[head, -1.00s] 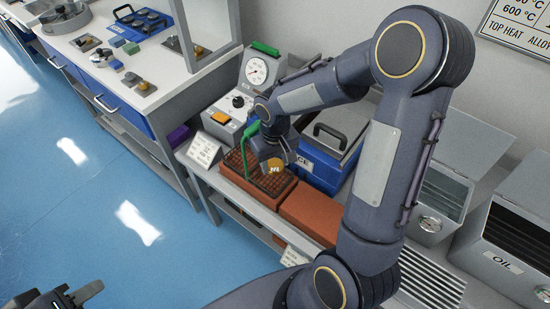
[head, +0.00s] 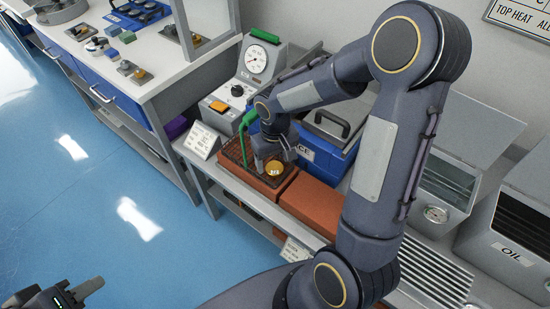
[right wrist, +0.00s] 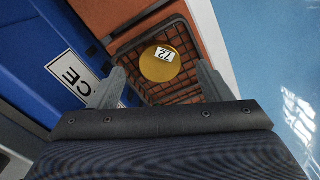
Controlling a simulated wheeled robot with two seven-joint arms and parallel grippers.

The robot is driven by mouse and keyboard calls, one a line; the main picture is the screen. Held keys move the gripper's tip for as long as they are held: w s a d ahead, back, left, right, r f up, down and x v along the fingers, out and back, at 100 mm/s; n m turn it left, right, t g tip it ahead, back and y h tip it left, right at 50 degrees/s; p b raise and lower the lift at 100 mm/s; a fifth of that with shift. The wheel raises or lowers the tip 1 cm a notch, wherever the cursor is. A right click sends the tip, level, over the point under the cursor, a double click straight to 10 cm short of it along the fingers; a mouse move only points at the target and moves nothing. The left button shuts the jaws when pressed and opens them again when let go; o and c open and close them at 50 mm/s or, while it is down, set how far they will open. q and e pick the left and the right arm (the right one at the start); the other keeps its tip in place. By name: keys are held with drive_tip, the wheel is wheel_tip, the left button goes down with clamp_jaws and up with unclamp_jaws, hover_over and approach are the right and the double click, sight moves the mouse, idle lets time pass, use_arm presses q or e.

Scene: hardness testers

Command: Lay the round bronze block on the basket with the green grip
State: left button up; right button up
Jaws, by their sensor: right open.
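The round bronze block (head: 274,171) lies on the wire mesh of the basket (head: 236,156). The basket has a green grip (head: 243,134) and rests on a red-orange brick-like slab. In the right wrist view the block (right wrist: 160,65) shows its round face with a white "72" label, resting on the basket's mesh (right wrist: 127,62). My right gripper (head: 273,158) is over the basket, its fingers open on either side of the block with gaps, as the right wrist view shows (right wrist: 163,82). My left gripper (head: 80,293) is low at the left, far from the basket; its jaw opening is unclear.
A blue box (head: 325,150) with a dark handle stands behind the basket. A second red-orange slab (head: 312,205) lies to its right. A dial tester (head: 250,75) and a white card (head: 200,140) stand at the left. An oil bath (head: 505,255) is at far right.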

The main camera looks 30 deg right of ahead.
sight(275, 169)
wheel_tip(275, 169, up, 8)
drive_tip(key=p, duration=0.1)
idle(0.4)
idle(0.4)
drive_tip(key=s+a+r+t+y+p, duration=0.2)
drive_tip(key=s+r+p, duration=0.1)
drive_tip(key=s+r, duration=0.4)
drive_tip(key=s+a+r+m+t+y+p, duration=0.1)
drive_tip(key=s+a+r+t+p, duration=0.1)
drive_tip(key=s+r, duration=0.5)
drive_tip(key=s+t+p, duration=0.1)
drive_tip(key=s, duration=0.2)
drive_tip(key=shift+t+y, duration=0.3)
drive_tip(key=shift+y, duration=0.1)
idle(0.9)
